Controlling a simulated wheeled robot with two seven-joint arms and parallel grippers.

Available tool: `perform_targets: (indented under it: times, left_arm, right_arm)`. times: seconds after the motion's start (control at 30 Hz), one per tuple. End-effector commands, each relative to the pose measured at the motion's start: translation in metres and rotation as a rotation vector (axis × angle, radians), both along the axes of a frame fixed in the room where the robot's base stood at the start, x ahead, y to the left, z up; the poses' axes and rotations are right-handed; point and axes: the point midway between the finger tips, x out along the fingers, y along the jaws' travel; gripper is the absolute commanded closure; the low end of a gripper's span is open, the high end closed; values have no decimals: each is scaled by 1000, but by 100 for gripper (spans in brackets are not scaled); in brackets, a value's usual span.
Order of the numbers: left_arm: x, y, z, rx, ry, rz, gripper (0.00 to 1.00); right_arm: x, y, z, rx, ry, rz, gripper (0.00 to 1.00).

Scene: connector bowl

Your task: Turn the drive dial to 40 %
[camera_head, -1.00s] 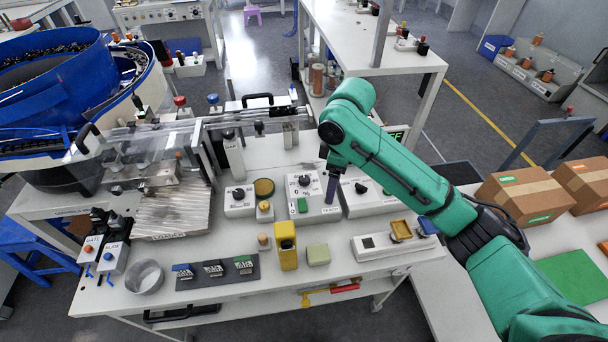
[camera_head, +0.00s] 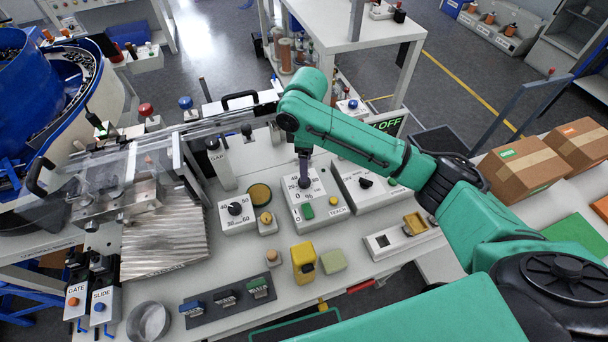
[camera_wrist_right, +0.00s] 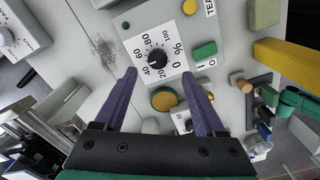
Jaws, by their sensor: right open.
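The drive dial (camera_wrist_right: 157,57) is a black knob on a white plate marked from 0 to 100 %, on a grey control box (camera_head: 318,210) with a green button (camera_head: 307,211). In the wrist view the dial lies beyond the fingertips, between their lines. I cannot tell its exact reading. My right gripper (camera_head: 304,182) points down over this box and partly hides the dial in the head view. In the wrist view its two purple fingers (camera_wrist_right: 164,72) are spread, with nothing between them. My left gripper is not in view.
A smaller dial box (camera_head: 236,225) stands to the left, and another box with a black knob (camera_head: 366,182) to the right. A yellow block (camera_head: 303,270), a pale green block (camera_head: 333,261) and a round yellow-topped thing (camera_head: 259,194) are close by.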

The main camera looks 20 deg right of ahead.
Motion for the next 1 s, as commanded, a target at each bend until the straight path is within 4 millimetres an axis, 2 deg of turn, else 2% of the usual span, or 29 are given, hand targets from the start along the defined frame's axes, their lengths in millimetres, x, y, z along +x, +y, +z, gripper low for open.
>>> perform_targets:
  times: [0.1,0.3,0.4,0.6,0.67,0.7,0.77,0.8,0.93,1.0]
  left_arm:
    - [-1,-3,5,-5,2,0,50]
    - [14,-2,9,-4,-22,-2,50]
    - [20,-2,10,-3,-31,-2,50]
    - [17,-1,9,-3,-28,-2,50]
    - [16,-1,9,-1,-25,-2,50]
    - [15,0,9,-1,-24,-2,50]
    - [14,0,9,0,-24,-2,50]
    - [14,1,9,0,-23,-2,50]
    - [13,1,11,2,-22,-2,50]
    - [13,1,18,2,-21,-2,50]
  right_arm:
    - [-1,0,-31,-2,4,-1,28]
    - [0,0,-66,-2,1,1,28]
    - [0,0,-72,0,-1,1,28]
    - [0,0,-73,0,-1,2,28]
    - [0,0,-73,0,-1,2,47]
    - [0,0,-73,0,-1,2,62]
    - [0,0,-73,0,-1,2,85]
    - [0,0,-72,1,-1,1,100]
    - [0,0,-71,0,-1,10,100]
    - [0,0,-69,0,0,49,100]
